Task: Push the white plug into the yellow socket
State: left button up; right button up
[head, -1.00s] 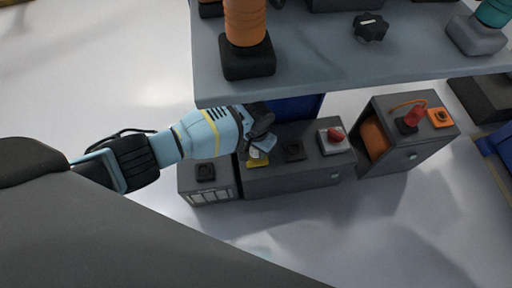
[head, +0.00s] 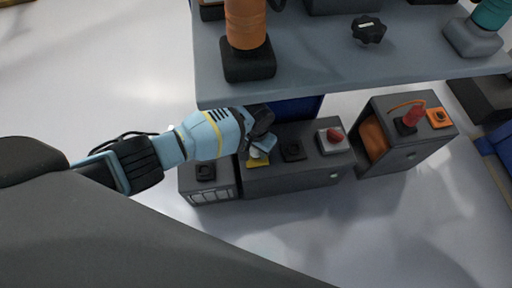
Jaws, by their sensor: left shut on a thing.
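My left gripper (head: 262,141) reaches in from the left, over the left part of a low dark box. It is shut on the white plug (head: 256,153), which shows only as a small pale patch below the fingers. The yellow socket (head: 258,162) lies on the box top directly under the plug, and the gripper covers much of it. I cannot tell how far the plug sits in the socket. My right gripper is not in view.
The dark box (head: 300,179) also carries a black socket (head: 293,150) and a red button (head: 334,134). A box with a red plug (head: 412,116) and an orange socket (head: 439,118) stands right. A grey table (head: 310,65) with rollers overhangs behind. The floor in front is clear.

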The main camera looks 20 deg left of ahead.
pick_arm(q)
jog(key=shift+f, duration=0.5)
